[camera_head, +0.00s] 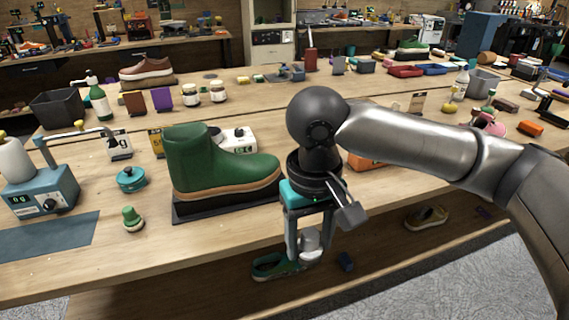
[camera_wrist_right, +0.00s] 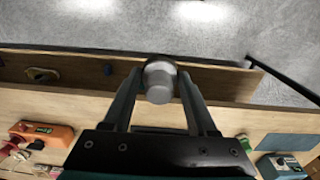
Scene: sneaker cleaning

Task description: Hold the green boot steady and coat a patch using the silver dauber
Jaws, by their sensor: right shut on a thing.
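The green boot (camera_head: 215,165) stands upright on a dark flat pad (camera_head: 230,204) near the front of the bench, toe pointing right, with a tan sole. My right gripper (camera_head: 309,236) points down past the bench's front edge, to the right of and apart from the boot. It is shut on the silver dauber (camera_head: 312,243), a pale grey cylinder that also shows between the fingers in the right wrist view (camera_wrist_right: 159,82). My left gripper is in neither view, and nothing grips the boot.
A blue scale-like device (camera_head: 42,192), a teal lidded pot (camera_head: 131,179) and a green-topped dauber (camera_head: 132,218) stand left of the boot. A white box with a dial (camera_head: 235,140) is behind it. An orange device (camera_head: 366,161) is partly behind my right arm. Shoes lie on the lower shelf.

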